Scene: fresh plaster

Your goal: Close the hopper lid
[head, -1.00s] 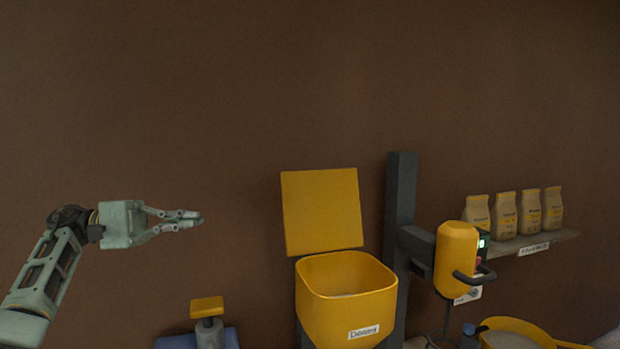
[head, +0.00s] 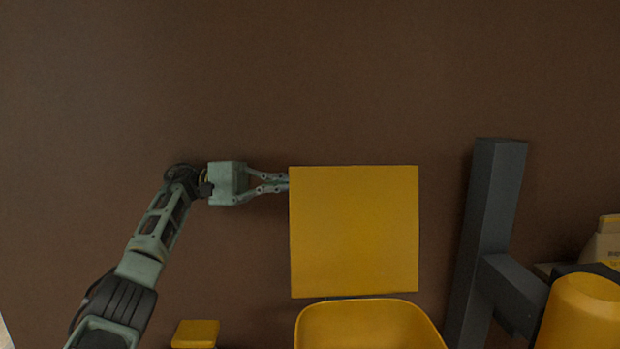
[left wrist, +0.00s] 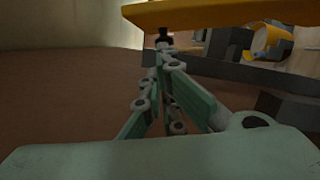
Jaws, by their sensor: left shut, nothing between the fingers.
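The yellow hopper lid (head: 354,232) stands upright and open behind the yellow hopper (head: 370,322), whose lower part is cut off by the head view's bottom edge. My left gripper (head: 287,183) is shut and empty. Its fingertips reach the lid's upper left edge and their ends are hidden behind it. I cannot tell whether they touch it. In the left wrist view the shut fingers (left wrist: 164,42) point away, with a yellow panel that looks like the lid (left wrist: 220,14) across the top. My right gripper is not in view.
A dark grey post (head: 492,225) with a side arm stands right of the lid, bearing a yellow rounded machine (head: 583,315). A small yellow block (head: 195,333) is at the lower left. The brown wall behind is bare above the lid.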

